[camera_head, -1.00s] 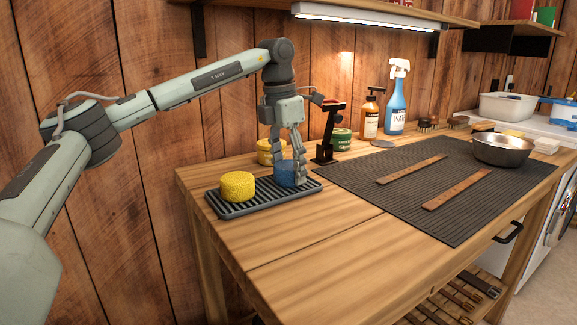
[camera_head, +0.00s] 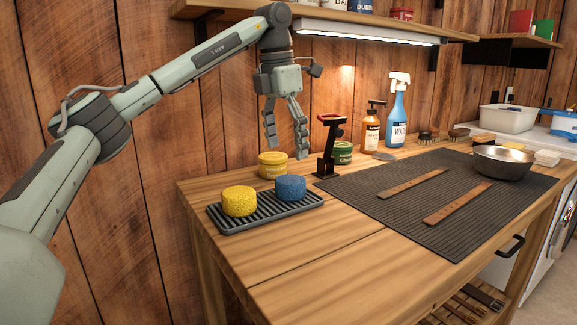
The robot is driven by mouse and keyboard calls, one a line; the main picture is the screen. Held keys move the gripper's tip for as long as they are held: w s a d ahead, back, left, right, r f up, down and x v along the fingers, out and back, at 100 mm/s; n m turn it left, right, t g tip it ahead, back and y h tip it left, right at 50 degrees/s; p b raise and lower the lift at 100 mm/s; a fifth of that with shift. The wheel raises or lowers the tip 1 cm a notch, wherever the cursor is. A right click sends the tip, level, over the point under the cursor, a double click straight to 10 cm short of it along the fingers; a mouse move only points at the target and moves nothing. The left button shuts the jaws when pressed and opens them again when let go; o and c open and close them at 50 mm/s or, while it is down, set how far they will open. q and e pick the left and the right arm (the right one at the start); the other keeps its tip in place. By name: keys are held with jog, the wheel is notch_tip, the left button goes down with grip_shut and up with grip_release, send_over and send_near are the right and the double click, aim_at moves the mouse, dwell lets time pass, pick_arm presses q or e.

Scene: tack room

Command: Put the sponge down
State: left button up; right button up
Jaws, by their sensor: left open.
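A blue round sponge (camera_head: 290,187) rests on the right part of a dark ribbed tray (camera_head: 264,214). A yellow round sponge (camera_head: 239,201) sits on the same tray, to its left. My left gripper (camera_head: 286,148) hangs above the tray, fingers pointing down, open and empty, clear of the blue sponge. My right gripper is not in view.
A dark mat (camera_head: 420,215) holds two leather straps and a metal bowl (camera_head: 503,162). A shelf hangs above. The bench front is bare.

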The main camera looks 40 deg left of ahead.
pick_arm(q)
jog(key=r, duration=0.3)
jog(key=shift+s+a+r, duration=0.1)
jog(key=shift+s+r, duration=0.15)
jog(key=shift+r, duration=0.05)
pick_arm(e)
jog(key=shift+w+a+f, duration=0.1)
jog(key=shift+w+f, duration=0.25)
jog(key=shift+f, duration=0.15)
pick_arm(q)
jog(key=c, duration=1.7)
grip_shut()
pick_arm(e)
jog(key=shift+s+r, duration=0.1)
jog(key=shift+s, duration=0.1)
